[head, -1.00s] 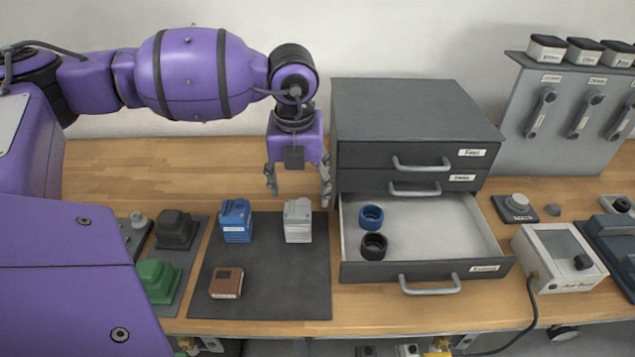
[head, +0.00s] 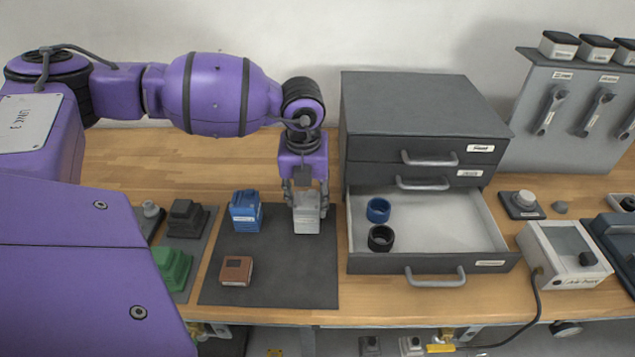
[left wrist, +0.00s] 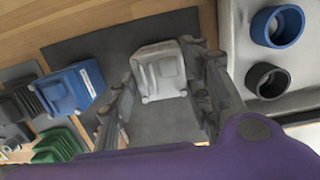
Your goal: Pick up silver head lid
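The silver head lid (head: 306,219) is a light grey block standing on the dark mat (head: 270,291), to the right of a blue lid (head: 245,213). My left gripper (head: 307,197) points down over it with one finger at each side. In the left wrist view the silver lid (left wrist: 158,72) shows between the two spread fingers of the gripper (left wrist: 161,78). The gripper looks open, and I cannot tell whether a finger touches the lid. My right gripper is not in view.
A brown block (head: 236,270) sits at the mat's front. Green (head: 172,268) and dark (head: 186,219) blocks stand to the left. A grey drawer cabinet (head: 425,118) stands close on the right; its open bottom drawer (head: 450,222) holds a blue ring (head: 378,210) and a black ring (head: 381,239).

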